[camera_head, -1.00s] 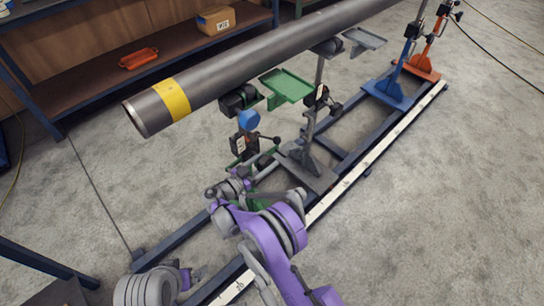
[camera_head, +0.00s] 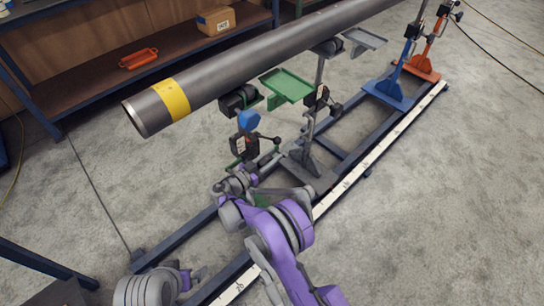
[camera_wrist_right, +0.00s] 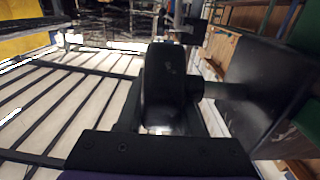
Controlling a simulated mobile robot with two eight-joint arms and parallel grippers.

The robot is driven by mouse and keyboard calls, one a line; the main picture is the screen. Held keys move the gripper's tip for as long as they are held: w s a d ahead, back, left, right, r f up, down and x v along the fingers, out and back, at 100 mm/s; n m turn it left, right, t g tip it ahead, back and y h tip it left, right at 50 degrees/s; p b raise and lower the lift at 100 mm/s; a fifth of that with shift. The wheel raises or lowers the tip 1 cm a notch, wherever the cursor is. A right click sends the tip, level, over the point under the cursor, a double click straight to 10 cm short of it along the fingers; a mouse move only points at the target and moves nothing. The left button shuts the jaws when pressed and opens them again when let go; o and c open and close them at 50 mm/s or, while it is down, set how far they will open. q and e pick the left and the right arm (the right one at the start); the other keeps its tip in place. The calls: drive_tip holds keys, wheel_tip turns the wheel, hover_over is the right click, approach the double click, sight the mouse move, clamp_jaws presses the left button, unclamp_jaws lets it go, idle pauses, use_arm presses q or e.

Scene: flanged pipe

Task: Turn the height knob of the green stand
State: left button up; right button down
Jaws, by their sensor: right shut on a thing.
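The green stand stands under the near end of the pipe (camera_head: 215,83). Its black roller head (camera_head: 239,100) is just below the pipe, with a blue part (camera_head: 249,120) and a dark labelled block with a lever (camera_head: 244,145) beneath. My right gripper (camera_head: 260,165) is low against the stand, just below that block, and partly hidden by its own wrist. In the right wrist view a black knob (camera_wrist_right: 166,88) fills the middle, in front of the gripper's dark body, and the gripper is shut on it. My left gripper (camera_head: 196,273) is at the bottom left, its fingers unclear.
A green tray (camera_head: 287,85) sticks out beside the roller head. A grey stand (camera_head: 312,165), a blue stand (camera_head: 391,90) and an orange stand (camera_head: 422,66) follow along the rail with a scale (camera_head: 330,198). A shelf (camera_head: 85,87) stands at the back left. Floor is clear at right.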

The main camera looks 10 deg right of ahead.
drive_tip(key=shift+a+f+t+h+b, duration=0.1)
drive_tip(key=shift+t+h+b, duration=0.45)
drive_tip(key=shift+b, duration=0.3)
drive_tip(key=shift+s+a+r+t+h+b, duration=0.15)
drive_tip(key=shift+r+t+h+b, duration=0.1)
drive_tip(key=shift+r+h+b, duration=0.25)
drive_tip(key=shift+f, duration=0.1)
drive_tip(key=c, duration=0.6)
unclamp_jaws()
drive_tip(key=shift+o, duration=0.2)
